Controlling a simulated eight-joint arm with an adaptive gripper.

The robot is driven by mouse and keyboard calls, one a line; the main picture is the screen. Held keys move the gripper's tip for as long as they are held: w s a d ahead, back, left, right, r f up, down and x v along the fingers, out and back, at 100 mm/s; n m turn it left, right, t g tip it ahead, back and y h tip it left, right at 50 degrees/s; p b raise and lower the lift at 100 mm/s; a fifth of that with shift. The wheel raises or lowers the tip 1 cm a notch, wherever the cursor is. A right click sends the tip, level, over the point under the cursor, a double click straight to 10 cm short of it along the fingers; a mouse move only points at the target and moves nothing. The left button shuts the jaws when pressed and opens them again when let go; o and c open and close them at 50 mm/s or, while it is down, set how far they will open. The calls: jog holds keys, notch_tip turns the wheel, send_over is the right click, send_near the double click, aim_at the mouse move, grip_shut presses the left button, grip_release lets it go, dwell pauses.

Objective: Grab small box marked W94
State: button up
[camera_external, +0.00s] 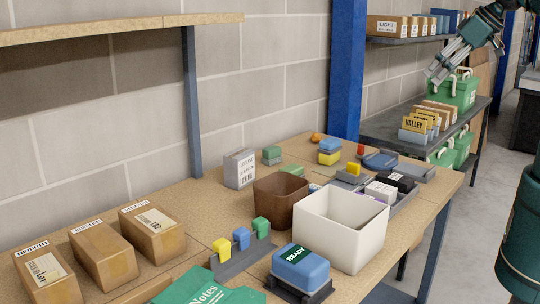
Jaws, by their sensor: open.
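No marking reading W94 is legible to me in this view. Small boxes that might carry it are a grey box (239,169) with printed lines, a small white box (381,191) in a grey tray, and three brown cartons with labels (44,274), (103,253), (152,231) at the left front. My gripper (438,75) is at the upper right, pointing down and left, open and empty. It appears in front of the side shelving and apart from all these boxes.
A white bin (340,238) and a brown bin (279,202) stand mid-table. A blue READY box (300,268), a peg stand (243,260) and a green notebook (208,288) lie in front. A blue post (347,70) rises behind; shelves (425,110) hold cartons and green cases.

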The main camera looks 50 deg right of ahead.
jog(key=shift+f, duration=0.1)
dwell(0.3)
jog(key=n+g+b, duration=0.4)
jog(key=n+g, duration=0.3)
jog(key=n, duration=1)
send_over(395, 177)
jog(key=f, duration=2.2)
jog(key=shift+w+d+f, duration=0.2)
jog(key=shift+d+f, duration=0.1)
jog(key=shift+f, duration=0.1)
jog(key=shift+s+a+f+n, duration=0.1)
jog(key=shift+a+f+n, duration=0.2)
jog(key=shift+f+n, duration=0.35)
jog(key=shift+f, duration=0.2)
jog(key=shift+f+b, duration=0.35)
jog(key=shift+f, duration=0.8)
jog(key=shift+f, duration=0.1)
jog(key=shift+s+d+f, duration=0.1)
jog(key=shift+f, duration=1.15)
jog(key=shift+d+f, duration=0.1)
jog(key=shift+f, duration=1.15)
